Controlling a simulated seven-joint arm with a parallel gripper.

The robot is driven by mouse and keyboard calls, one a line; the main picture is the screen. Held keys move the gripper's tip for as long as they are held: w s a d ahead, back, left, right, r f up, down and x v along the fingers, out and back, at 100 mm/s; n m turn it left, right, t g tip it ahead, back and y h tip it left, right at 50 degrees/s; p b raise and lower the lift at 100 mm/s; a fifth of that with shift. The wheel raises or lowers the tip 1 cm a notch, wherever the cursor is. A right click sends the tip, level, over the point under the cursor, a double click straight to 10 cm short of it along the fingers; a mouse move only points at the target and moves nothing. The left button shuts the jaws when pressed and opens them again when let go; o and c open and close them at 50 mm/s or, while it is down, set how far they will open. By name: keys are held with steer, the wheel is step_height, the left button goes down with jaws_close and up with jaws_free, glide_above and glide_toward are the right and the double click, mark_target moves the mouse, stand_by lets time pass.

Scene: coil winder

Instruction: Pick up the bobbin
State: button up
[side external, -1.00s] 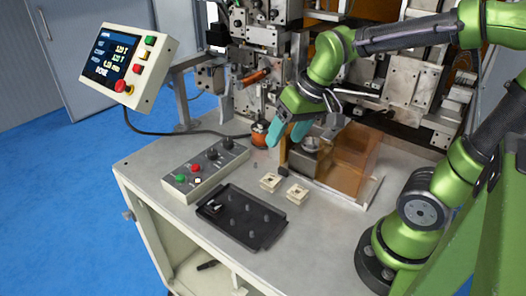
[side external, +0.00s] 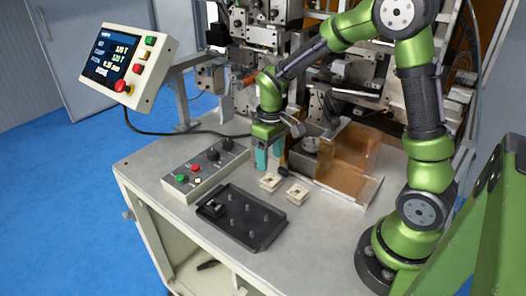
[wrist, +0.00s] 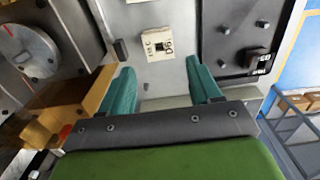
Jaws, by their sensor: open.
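I cannot tell which one the task means. In the wrist view one cream bobbin (wrist: 157,44) with dark lettering lies ahead of my fingertips, roughly centred between them. My gripper (side external: 268,159) points down behind the left bobbin and above the table. Its two teal fingers (wrist: 162,86) are apart, with nothing held between them.
A black tray with pegs (side external: 262,237) lies in front, with a small black part (side external: 213,208) at its left corner. A button box (side external: 205,172) is at left. An amber guard (side external: 352,155) and the winding machine stand behind. A small black block (side external: 282,171) sits near the bobbins.

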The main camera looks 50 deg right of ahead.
mark_target(269, 182)
step_height(269, 182, down, 3)
steer(key=shift+r, duration=0.1)
steer(key=shift+s+a+f, duration=0.1)
steer(key=shift+a+f, duration=0.05)
steer(key=shift+f, duration=1.2)
steer(key=shift+s+a+f, duration=0.1)
steer(key=shift+a+f, duration=0.05)
steer(key=shift+f, duration=1.15)
steer(key=c, duration=0.9)
steer(key=shift+o, duration=0.2)
step_height(269, 182, up, 10)
steer(key=shift+r, duration=0.1)
